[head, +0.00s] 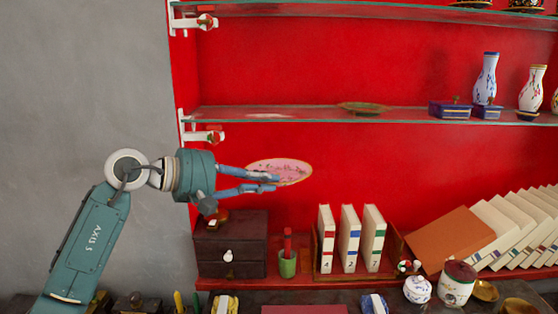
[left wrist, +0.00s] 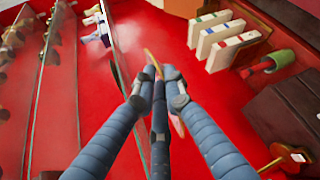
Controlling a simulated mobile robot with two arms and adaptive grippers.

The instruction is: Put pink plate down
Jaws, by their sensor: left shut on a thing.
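The pink plate (head: 295,168) has a thin gold rim and shows as an oval in the head view, tilted toward the camera. My left gripper (head: 270,182) is shut on its edge, and its fingers cover part of the plate's left and lower side. The plate is held in the air below the lower glass shelf (head: 300,115), in front of the red back wall. In the left wrist view the plate (left wrist: 153,62) is nearly edge-on between the fingertips of the left gripper (left wrist: 158,88). My right gripper is not in view.
Below the plate are a dark drawer box (head: 232,244), a green cup (head: 288,264) and upright white books (head: 349,239). The lower glass shelf bears a small dish (head: 362,107), blue boxes and vases (head: 485,78) at right. Its left stretch is bare. Lidded jars (head: 457,284) stand lower right.

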